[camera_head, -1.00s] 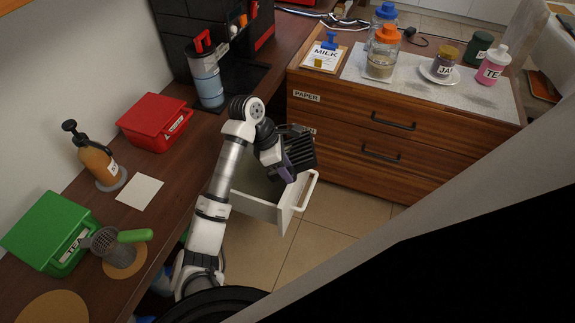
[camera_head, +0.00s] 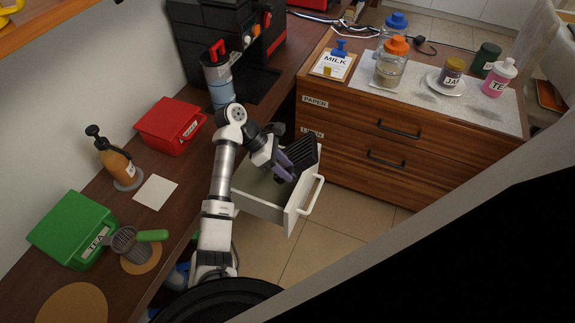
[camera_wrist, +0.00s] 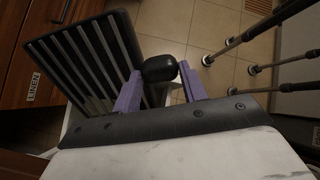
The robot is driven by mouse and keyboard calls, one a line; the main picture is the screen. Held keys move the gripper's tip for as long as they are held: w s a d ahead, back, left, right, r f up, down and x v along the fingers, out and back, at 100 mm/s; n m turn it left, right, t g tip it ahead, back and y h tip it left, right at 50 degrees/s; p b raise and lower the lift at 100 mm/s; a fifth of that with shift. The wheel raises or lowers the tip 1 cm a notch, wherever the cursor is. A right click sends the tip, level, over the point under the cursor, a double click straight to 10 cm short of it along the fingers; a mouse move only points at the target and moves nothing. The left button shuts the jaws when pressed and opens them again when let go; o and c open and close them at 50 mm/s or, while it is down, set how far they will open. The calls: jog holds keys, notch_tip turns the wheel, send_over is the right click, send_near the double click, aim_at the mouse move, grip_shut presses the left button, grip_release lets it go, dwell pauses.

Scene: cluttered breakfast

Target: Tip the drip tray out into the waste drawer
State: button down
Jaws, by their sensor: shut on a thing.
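My gripper (camera_head: 285,168) is shut on the black slotted drip tray (camera_head: 304,153), which it holds over the open waste drawer (camera_head: 263,209). In the wrist view the purple fingers (camera_wrist: 160,85) close on the tray's dark rounded grip (camera_wrist: 160,68), and the slatted face of the tray (camera_wrist: 85,62) stands steeply tilted to the left. The drawer is white with a pale handle and is pulled out below the counter corner. The tray and arm hide part of its inside, and I cannot see whether anything has fallen in.
The wooden drawer unit (camera_head: 385,177) stands just right of the open drawer, with jars and bottles on top. The black coffee machine (camera_head: 240,40) is behind. Tiled floor (camera_head: 325,250) is clear.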

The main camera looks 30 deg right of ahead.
jog(key=shift+w+a+g+h+b, duration=0.2)
jog(key=shift+w+g+h+b, duration=0.1)
jog(key=shift+w+a+r+g+h+b, duration=0.3)
jog(key=shift+w+a+g+h+b, duration=0.4)
jog(key=shift+b, duration=0.65)
jog(key=shift+r, duration=0.15)
jog(key=shift+b, duration=0.45)
jog(key=shift+w+g+b, duration=0.1)
jog(key=shift+g+b, duration=0.2)
jog(key=shift+w+a+g+h+b, duration=0.5)
jog(key=shift+g+b, duration=0.1)
jog(key=shift+b, duration=0.35)
jog(key=shift+r, duration=0.1)
